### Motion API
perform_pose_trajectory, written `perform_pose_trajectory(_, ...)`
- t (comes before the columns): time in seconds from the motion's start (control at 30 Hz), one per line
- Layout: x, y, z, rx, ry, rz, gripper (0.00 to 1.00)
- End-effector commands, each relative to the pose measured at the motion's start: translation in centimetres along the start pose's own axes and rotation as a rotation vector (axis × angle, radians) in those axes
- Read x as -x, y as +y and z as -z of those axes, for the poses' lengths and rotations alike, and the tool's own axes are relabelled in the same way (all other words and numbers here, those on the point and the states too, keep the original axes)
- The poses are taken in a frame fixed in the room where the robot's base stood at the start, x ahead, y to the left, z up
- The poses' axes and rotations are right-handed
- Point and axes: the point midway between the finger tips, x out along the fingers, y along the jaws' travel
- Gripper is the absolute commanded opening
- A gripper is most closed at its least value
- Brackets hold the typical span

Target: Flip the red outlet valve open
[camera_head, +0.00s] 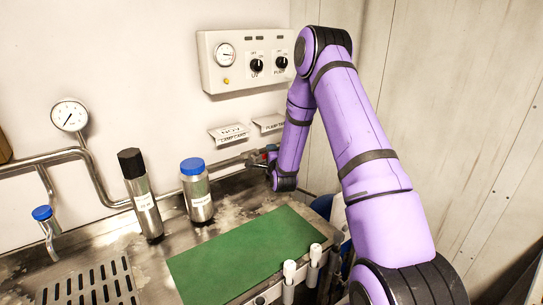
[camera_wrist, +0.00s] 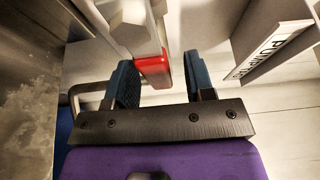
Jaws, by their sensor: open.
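The red outlet valve handle (camera_wrist: 154,70) shows in the wrist view, beside pale pipe fittings (camera_wrist: 130,25). My gripper (camera_wrist: 162,80) is open, with one dark blue finger on each side of the red handle. The handle's end lies between the fingers, closer to the left one; I cannot tell whether it touches. In the head view the red valve (camera_head: 271,148) is a small red patch at the right end of the wall pipe, mostly hidden by my purple arm and gripper (camera_head: 262,160).
A control panel (camera_head: 245,60) is on the wall above. Label cards (camera_head: 229,133) stick out near the valve, one close to my right finger in the wrist view (camera_wrist: 270,50). A blue-capped bottle (camera_head: 197,195), black-capped cylinder (camera_head: 143,200) and green mat (camera_head: 235,258) are on the counter.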

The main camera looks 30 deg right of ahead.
Motion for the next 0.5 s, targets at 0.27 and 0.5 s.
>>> perform_pose_trajectory(0.27,3.0,0.0,0.0,0.000,0.000,-0.002,0.49)
perform_pose_trajectory(0.5,7.5,0.1,0.0,0.000,-0.001,-0.003,0.49)
